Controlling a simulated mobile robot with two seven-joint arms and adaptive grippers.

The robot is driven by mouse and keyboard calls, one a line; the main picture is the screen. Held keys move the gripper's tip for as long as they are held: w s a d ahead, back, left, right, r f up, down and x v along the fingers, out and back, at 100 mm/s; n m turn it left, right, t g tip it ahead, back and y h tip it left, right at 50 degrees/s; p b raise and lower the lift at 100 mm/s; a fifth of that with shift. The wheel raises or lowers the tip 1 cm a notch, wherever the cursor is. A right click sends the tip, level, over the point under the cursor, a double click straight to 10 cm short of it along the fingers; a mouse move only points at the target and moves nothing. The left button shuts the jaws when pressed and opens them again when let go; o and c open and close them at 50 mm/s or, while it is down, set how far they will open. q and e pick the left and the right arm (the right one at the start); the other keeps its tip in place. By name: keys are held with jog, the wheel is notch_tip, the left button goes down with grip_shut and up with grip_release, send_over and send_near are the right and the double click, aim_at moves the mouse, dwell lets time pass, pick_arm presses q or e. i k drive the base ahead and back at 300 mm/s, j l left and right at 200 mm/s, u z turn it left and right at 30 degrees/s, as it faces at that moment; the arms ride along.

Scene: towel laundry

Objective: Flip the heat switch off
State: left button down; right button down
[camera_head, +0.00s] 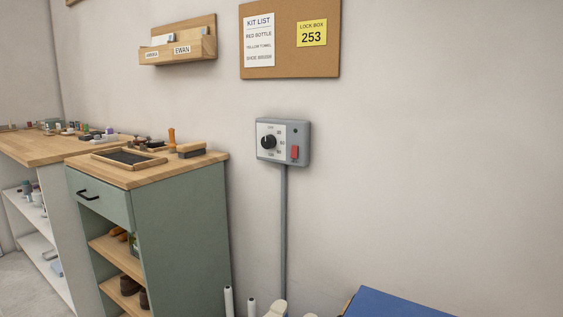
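A grey control box (283,142) is mounted on the wall right of the green cabinet. It has a black round dial (268,142) on a marked pale plate at its left. A red switch (295,152) sits at its lower right, below a small dark dot. The switch is too small to tell which way it is set. A grey conduit runs down the wall from the box.
A green cabinet (182,225) with a wooden top stands left of the box, with a tray and brushes on it. A corkboard (290,72) hangs above. A blue surface (395,303) and pale upright pieces (228,301) show at the bottom. The wall right of the box is bare.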

aim_at(294, 148)
jog(key=i+j+z, duration=0.1)
jog(key=i+j, duration=0.25)
jog(key=j, duration=0.3)
jog(key=i+j+z, duration=0.15)
jog(key=j, duration=0.2)
jog(key=i+j+z, duration=0.1)
jog(key=j, duration=0.25)
jog(key=i+j, duration=0.25)
jog(key=i+j+z, duration=0.15)
jog(key=j, duration=0.3)
jog(key=i+j, duration=0.15)
jog(key=j, duration=0.2)
jog(key=i+j+z, duration=0.1)
jog(key=j, duration=0.25)
jog(key=i+j, duration=0.2)
jog(key=j, duration=0.15)
jog(key=i+j+z, duration=0.1)
jog(key=j, duration=0.3)
